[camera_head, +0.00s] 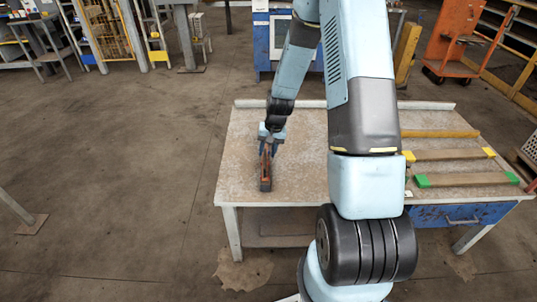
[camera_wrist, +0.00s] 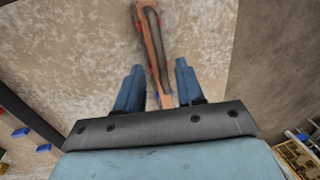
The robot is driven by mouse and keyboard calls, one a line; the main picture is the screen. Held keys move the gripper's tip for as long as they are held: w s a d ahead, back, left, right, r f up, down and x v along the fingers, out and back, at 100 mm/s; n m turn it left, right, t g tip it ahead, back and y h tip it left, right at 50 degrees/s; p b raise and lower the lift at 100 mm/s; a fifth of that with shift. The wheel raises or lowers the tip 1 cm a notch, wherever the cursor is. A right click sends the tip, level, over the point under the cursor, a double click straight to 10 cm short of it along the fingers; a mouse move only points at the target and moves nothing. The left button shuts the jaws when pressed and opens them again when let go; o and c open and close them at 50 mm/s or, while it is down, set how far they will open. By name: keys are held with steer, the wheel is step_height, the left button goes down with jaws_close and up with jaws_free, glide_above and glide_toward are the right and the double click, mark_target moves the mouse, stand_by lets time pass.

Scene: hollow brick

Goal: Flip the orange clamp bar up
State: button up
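The orange clamp bar (camera_head: 264,164) belongs to a narrow clamp with a dark body (camera_head: 265,185) on the left part of the worktable. My gripper (camera_head: 272,143) is at the far end of the clamp, pointing down and partly covering it. In the wrist view the orange bar (camera_wrist: 158,72) runs from the top edge down between the two blue fingers of my gripper (camera_wrist: 160,65). The fingers are open, with a gap on each side of the bar. A dark strip (camera_wrist: 152,35) lies along the bar. Whether the bar is raised or flat is hard to tell.
The worktable (camera_head: 240,140) has a raised back edge and bare room around the clamp. Wooden bars with yellow (camera_head: 450,155) and green ends (camera_head: 465,180) lie at the right. A blue drawer (camera_head: 458,215) hangs below. My arm hides the table's middle.

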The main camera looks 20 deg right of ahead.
steer(key=shift+w+a+f, duration=0.1)
steer(key=shift+a+f, duration=0.05)
steer(key=shift+f, duration=0.45)
steer(key=shift+a+f, duration=0.1)
steer(key=shift+f, duration=0.5)
jaws_close()
